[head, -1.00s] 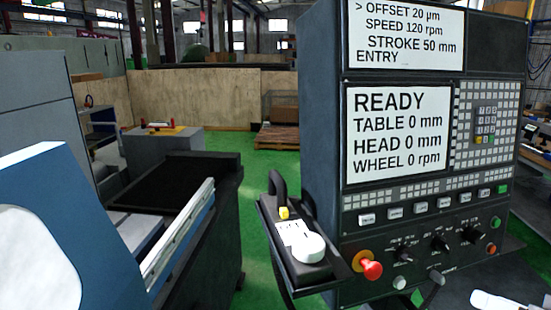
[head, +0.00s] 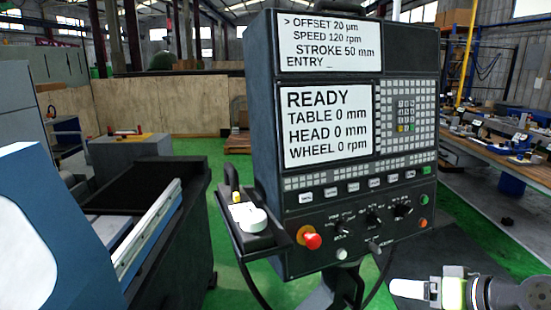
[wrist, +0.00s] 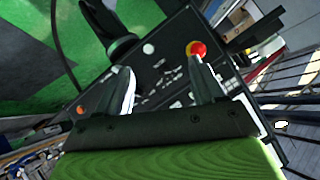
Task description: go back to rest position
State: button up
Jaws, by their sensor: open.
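My gripper (wrist: 162,85) is in the wrist view, its two fingers apart with nothing between them. Beyond the fingers the dark control panel (wrist: 160,68) appears tilted, and its red stop knob (wrist: 196,48) shows near the tip of the right finger. The gap between finger and knob is hard to judge. The upper screen reads OFFSET, SPEED and STROKE; the lower reads READY with zeros.
The blue and grey grinder (head: 60,230) stands at the left. A workbench (head: 500,145) with parts is at the right.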

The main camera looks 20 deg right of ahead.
jog(key=w+a+f+n+g+h, duration=0.15)
jog(key=a+g, duration=0.35)
jog(key=a, duration=1)
jog(key=s+a+f+n+h, duration=0.1)
jog(key=s+a+h, duration=0.1)
jog(key=s+a, duration=0.6)
jog(key=s, duration=0.4)
jog(key=shift+a, duration=0.15)
jog(key=shift+s+f, duration=0.1)
